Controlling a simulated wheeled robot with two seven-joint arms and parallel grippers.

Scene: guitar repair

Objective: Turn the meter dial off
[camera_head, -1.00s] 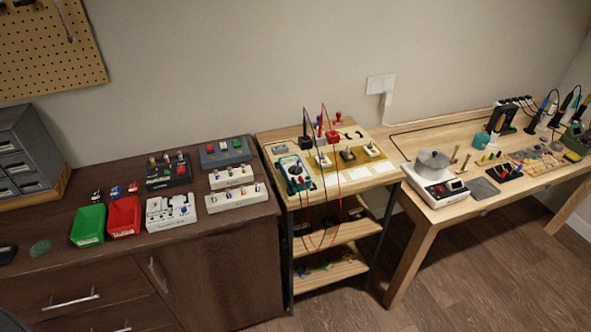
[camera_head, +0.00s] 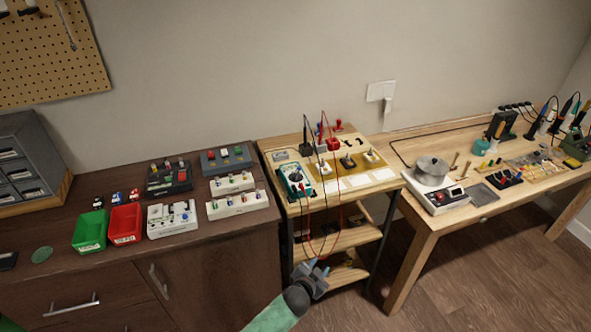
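The meter (camera_head: 293,178) is a small teal multimeter at the left front of the small wooden stand. Its dial is too small to read. Red and black leads run from it and hang over the stand's front edge. My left gripper (camera_head: 318,267) is low in front of the stand, below and to the right of the meter and well apart from it. Its two fingertips look separated, with nothing between them. My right gripper is not in view.
The wooden stand (camera_head: 353,206) also holds probes, a red block and switches on a yellow board. The hanging red lead (camera_head: 341,205) passes near my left gripper. A dark cabinet (camera_head: 215,270) with bins is left; a workbench (camera_head: 428,222) with a pot is right.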

